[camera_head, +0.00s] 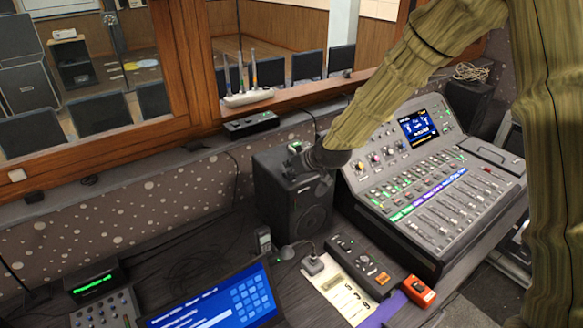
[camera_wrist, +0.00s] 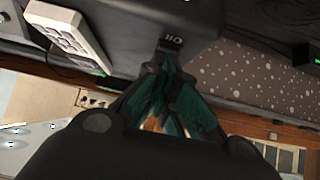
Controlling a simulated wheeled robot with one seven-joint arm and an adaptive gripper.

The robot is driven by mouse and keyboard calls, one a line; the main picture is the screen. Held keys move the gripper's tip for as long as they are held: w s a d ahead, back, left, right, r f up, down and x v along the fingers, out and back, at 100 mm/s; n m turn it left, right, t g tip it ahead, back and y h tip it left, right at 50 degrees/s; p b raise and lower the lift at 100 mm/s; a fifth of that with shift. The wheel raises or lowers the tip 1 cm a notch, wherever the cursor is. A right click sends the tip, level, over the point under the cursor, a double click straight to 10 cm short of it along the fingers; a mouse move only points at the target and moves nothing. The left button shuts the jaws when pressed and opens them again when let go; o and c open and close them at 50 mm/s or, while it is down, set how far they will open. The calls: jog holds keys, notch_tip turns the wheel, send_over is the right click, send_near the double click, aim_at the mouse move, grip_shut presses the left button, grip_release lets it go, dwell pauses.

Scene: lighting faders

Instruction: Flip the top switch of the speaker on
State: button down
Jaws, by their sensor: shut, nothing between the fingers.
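The speaker (camera_head: 302,212) is a dark box standing on the desk left of the mixing console. In the wrist view its grey surface (camera_wrist: 130,22) fills the upper middle. A small dark switch with white marks (camera_wrist: 173,43) shows on its edge, just beyond my fingertips.
The mixing console (camera_head: 430,195) stands close on the right. A small control box (camera_head: 360,265), an orange device (camera_head: 419,291) and a blue-screened laptop (camera_head: 215,305) lie in front. A wooden window frame (camera_head: 290,95) and speckled wall (camera_head: 130,215) are behind.

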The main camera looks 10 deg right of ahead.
aim_at(293, 178)
notch_tip(293, 178, up, 4)
jog(key=shift+s+d+f+p, duration=0.1)
jog(key=shift+s+p, duration=0.05)
jog(key=shift+p, duration=1)
jog(key=b+v, duration=0.3)
jog(key=v, duration=0.7)
jog(key=shift+s+d+f+b, duration=0.15)
jog(key=shift+s+b, duration=0.1)
jog(key=shift+b, duration=0.15)
jog(key=shift+w+f+b, duration=0.1)
jog(key=shift+f+b, duration=0.05)
jog(key=shift+b, duration=0.15)
jog(key=b, duration=0.3)
jog(key=w+b, duration=0.1)
jog(key=b, duration=0.2)
jog(key=shift+a+r+t, duration=0.25)
jog(key=shift+a+t, duration=0.05)
jog(key=shift+r, duration=0.15)
